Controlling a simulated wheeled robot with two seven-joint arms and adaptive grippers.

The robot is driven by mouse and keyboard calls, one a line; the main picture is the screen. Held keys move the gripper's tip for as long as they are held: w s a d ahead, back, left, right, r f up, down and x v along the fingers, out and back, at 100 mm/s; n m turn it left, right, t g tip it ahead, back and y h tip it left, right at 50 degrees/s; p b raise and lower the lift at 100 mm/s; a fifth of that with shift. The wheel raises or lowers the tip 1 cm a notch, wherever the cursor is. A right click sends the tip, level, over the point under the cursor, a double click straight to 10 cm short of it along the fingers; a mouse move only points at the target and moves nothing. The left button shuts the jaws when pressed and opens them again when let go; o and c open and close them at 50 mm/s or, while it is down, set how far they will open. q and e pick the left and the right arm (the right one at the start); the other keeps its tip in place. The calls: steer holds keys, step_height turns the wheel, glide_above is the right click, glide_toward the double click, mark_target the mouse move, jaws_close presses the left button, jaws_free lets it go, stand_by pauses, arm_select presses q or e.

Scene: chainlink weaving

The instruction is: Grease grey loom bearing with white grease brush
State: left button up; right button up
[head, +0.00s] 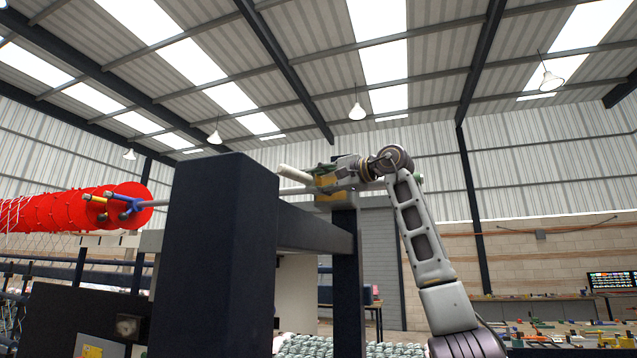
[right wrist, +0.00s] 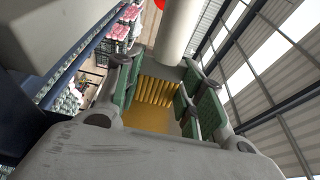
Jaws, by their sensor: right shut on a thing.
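My right gripper (head: 322,176) is at the top of a dark post in the head view, shut on the white grease brush (head: 294,173). The brush's pale handle sticks out to the upper left of the green finger pads. In the right wrist view, the gripper (right wrist: 163,90) has a green pad on each side of a yellow ribbed part; I cannot tell whether this belongs to the brush or the bearing. A pale cylinder runs beyond it. The grey loom bearing appears to be the block (head: 335,200) on the post, partly hidden by the gripper. My left gripper is not in view.
A large dark upright (head: 215,250) and a horizontal beam (head: 315,232) stand left of my right arm. Cluttered benches (head: 570,330) lie at the lower right.

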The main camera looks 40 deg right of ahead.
steer(key=shift+w, duration=0.1)
steer(key=shift+w+a, duration=0.35)
steer(key=shift+w, duration=0.3)
steer(key=shift+w, duration=0.1)
steer(key=shift+w+a, duration=0.35)
steer(key=shift+w, duration=0.25)
steer(key=shift+d, duration=0.25)
stand_by(0.6)
steer(key=shift+s, duration=0.15)
steer(key=shift+s+d, duration=0.2)
steer(key=shift+s, duration=0.3)
steer(key=shift+s+d, duration=0.1)
steer(key=shift+s+d, duration=0.3)
steer(key=shift+s, duration=0.45)
